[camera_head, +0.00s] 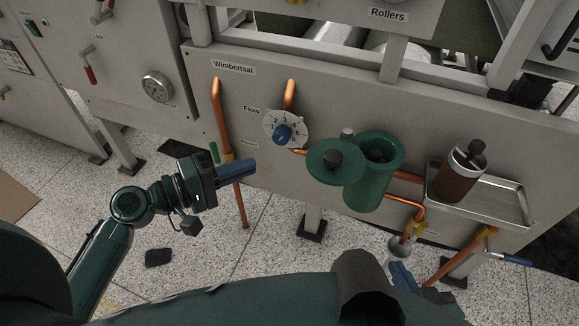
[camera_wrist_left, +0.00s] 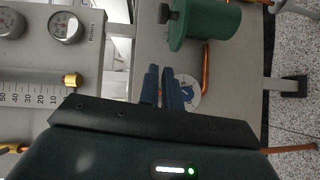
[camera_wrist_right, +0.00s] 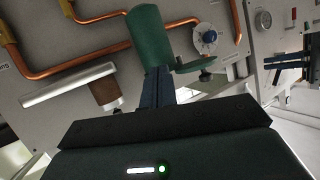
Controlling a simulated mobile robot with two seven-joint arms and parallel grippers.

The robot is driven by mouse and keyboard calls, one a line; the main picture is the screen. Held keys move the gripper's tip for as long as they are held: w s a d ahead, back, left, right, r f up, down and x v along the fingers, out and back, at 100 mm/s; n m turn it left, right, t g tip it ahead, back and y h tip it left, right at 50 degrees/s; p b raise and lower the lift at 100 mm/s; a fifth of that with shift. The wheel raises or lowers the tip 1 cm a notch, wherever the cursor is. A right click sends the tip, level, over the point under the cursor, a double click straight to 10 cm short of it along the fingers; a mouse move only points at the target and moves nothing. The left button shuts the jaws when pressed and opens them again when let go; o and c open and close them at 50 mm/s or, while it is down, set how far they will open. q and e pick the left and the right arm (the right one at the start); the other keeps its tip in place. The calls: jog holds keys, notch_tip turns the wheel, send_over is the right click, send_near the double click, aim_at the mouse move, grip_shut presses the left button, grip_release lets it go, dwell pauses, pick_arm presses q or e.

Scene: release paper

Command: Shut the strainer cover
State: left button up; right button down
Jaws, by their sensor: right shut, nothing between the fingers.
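The green strainer body (camera_head: 372,183) is a cylinder on the panel, and its top opening shows. Its round green cover (camera_head: 330,172), with a dark knob, is swung out to the left of the opening, leaving it uncovered. My left gripper (camera_head: 250,169) is left of the cover and apart from it. Its blue fingers in the left wrist view (camera_wrist_left: 162,85) have a narrow empty gap. My right gripper (camera_head: 400,274) is low, below the strainer and mostly hidden by my arm. In the right wrist view its fingers (camera_wrist_right: 157,85) are together, with the strainer (camera_wrist_right: 147,35) beyond them.
A flow dial (camera_head: 286,129) with a blue knob is left of the cover. Copper pipes (camera_head: 222,120) run along the panel. A metal tray (camera_head: 508,205) holding a brown bottle (camera_head: 459,174) stands out at the right. Open floor lies in front of the panel.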

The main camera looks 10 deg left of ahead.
aim_at(307, 160)
pick_arm(q)
jog(key=p+x, duration=0.1)
jog(key=x, duration=0.8)
jog(key=shift+w+d+r+p, duration=0.15)
jog(key=shift+w+d+p, duration=0.05)
jog(key=shift+d+p, duration=0.1)
grip_shut()
jog(key=d, duration=0.4)
jog(key=shift+s+f+p, duration=0.1)
jog(key=shift+f+p, duration=0.25)
jog(key=shift+f, duration=0.05)
